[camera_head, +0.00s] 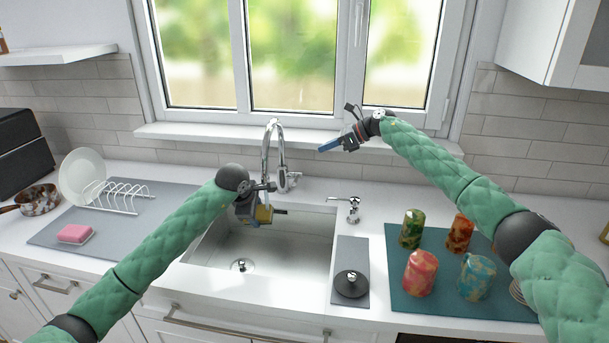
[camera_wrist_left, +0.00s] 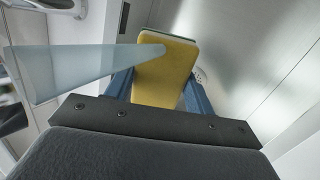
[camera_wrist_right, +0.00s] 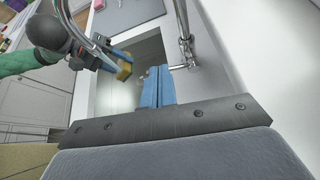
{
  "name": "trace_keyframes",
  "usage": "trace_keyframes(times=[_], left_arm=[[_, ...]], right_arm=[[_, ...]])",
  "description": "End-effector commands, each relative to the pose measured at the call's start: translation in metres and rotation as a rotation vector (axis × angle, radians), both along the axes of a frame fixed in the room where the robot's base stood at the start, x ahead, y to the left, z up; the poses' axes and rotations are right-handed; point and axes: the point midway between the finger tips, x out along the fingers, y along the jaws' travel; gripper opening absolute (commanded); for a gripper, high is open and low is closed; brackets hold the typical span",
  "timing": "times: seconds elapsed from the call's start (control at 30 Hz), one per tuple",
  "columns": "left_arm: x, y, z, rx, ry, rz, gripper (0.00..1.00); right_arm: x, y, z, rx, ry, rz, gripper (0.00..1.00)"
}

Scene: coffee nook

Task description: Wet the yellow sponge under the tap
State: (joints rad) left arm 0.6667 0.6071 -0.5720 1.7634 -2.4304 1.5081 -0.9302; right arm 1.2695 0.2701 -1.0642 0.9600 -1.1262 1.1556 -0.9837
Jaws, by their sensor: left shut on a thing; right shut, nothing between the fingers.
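My left gripper (camera_head: 262,214) is shut on the yellow sponge (camera_head: 265,214) above the sink basin (camera_head: 300,245), below the chrome tap's spout (camera_head: 273,130). In the left wrist view the sponge (camera_wrist_left: 163,75) sits between the blue fingers, with a green layer along its far edge. A pale translucent stream of water (camera_wrist_left: 85,72) reaches the sponge's face. My right gripper (camera_head: 328,147) is shut and empty, up by the window sill, right of the spout. In the right wrist view its closed fingers (camera_wrist_right: 158,88) appear beside the tap's body and lever (camera_wrist_right: 187,50).
A pink sponge (camera_head: 75,233) and a dish rack (camera_head: 115,194) are on the left mat. A soap dispenser (camera_head: 352,207) and a black-knobbed lid (camera_head: 351,284) stand right of the sink. Several mottled cups, including a red one (camera_head: 419,272), stand on a teal mat (camera_head: 400,295).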

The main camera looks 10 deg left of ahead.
Motion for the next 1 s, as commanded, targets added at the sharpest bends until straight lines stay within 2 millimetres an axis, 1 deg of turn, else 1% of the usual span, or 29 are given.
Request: trace_keyframes(times=[0.27,0.4,1.0], left_arm=[[0.0,0.0,0.0,0.0,0.0,0.0,0.36],[0.0,0.0,0.0,0.0,0.0,0.0,0.36],[0.0,0.0,0.0,0.0,0.0,0.0,0.36]], right_arm=[[0.004,-0.002,0.006,-0.005,0.268,-0.134,0.0],[0.005,-0.004,0.008,-0.01,0.446,-0.225,0.0],[0.006,-0.013,0.002,-0.045,1.237,-0.638,0.0]])
